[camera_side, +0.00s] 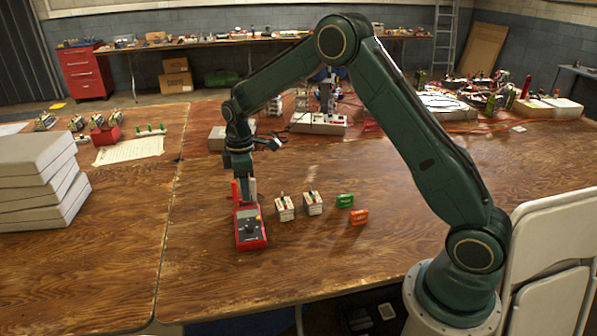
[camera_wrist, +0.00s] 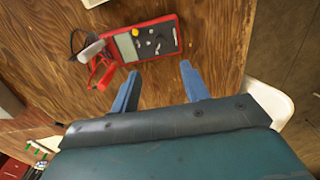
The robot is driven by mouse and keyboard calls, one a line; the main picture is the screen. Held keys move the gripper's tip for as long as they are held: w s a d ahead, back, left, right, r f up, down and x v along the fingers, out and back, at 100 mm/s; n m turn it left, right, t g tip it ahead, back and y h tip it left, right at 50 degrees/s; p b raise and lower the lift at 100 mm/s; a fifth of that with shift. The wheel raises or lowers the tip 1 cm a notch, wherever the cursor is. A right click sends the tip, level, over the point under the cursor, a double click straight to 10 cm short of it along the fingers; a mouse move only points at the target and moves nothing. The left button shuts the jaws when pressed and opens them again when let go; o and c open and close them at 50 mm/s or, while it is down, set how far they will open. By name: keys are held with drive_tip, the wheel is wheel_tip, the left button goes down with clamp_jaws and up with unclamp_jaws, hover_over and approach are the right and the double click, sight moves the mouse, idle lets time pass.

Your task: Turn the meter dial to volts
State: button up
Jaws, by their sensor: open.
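The red meter (camera_side: 250,228) lies on the wooden table in the side view, below and slightly in front of my gripper. In the wrist view the meter (camera_wrist: 148,38) shows a grey screen, a yellow knob and small light-coloured marks or parts on its face. Which of these is the dial, and where it points, I cannot tell. My gripper (camera_wrist: 160,82) is open and empty, its two blue fingers apart just short of the meter's edge in the wrist view. In the side view my gripper (camera_side: 243,185) points down above the meter's far end.
Red leads (camera_wrist: 103,68) lie beside the meter. White stacked cases (camera_side: 40,180) stand at left. The table front is clear.

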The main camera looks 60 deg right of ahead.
sight(249, 227)
wheel_tip(249, 227, down, 13)
drive_tip(key=shift+r, duration=0.1)
idle(0.5)
clamp_jaws()
drive_tip(key=shift+m, duration=0.4)
drive_tip(key=m, duration=1.1)
idle(0.3)
idle(0.4)
